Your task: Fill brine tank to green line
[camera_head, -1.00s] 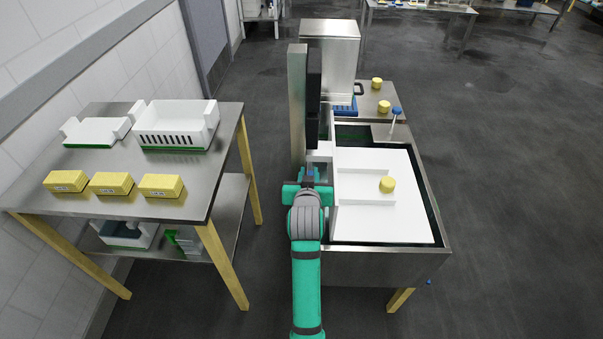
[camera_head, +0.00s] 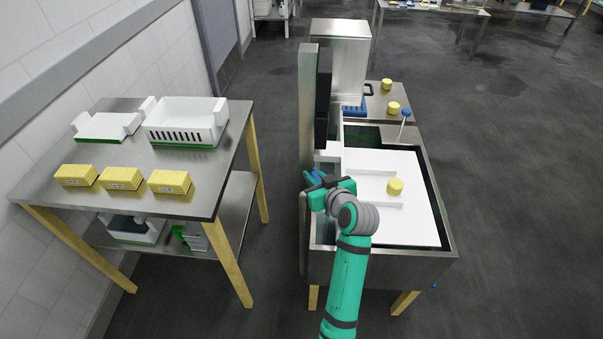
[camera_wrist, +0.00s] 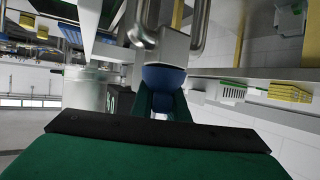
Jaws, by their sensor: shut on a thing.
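The brine tank (camera_head: 449,232) is a metal basin in the middle of the head view. A large white panel (camera_head: 415,215) covers much of its inside. I cannot make out a green line or the liquid level. My gripper (camera_head: 318,181) is at the tank's left side, by the tall metal post. In the wrist view my gripper (camera_wrist: 166,103) is shut on a blue knob (camera_wrist: 163,77), which sits below a pale block with bent metal pipes (camera_wrist: 201,25). The knob is mostly hidden by my gripper in the head view.
A tall metal post (camera_head: 307,95) stands beside my gripper. A yellow cylinder (camera_head: 395,187) sits on the white panel. A blue-topped rod (camera_head: 406,113) stands at the tank's back right. The left table (camera_head: 215,195) holds yellow blocks and white trays. Floor on the right is clear.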

